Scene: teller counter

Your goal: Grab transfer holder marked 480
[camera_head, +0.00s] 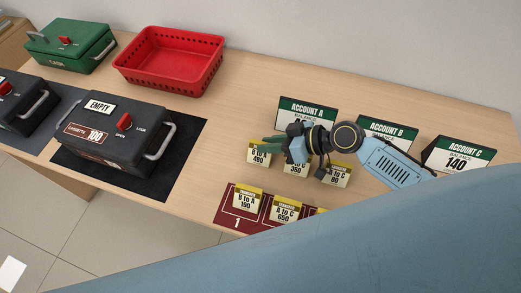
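The transfer holder marked 480 (259,158) is a small cream card with a yellow top edge, reading B to A or similar, standing on the counter. It is the leftmost of a back row of holders. My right gripper (271,147) comes in from the right, with its dark green fingers just above and at the top of the 480 holder. Whether they touch it, and how wide they are apart, is not clear. My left gripper is not in view.
Beside it stand holders marked 360 (296,170) and 80 (335,181). A dark red numbered tray (228,213) holds 190 (246,202) and 650 (284,213). Account signs (459,157) stand behind. A black cassette (115,135) and red basket (165,83) are left.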

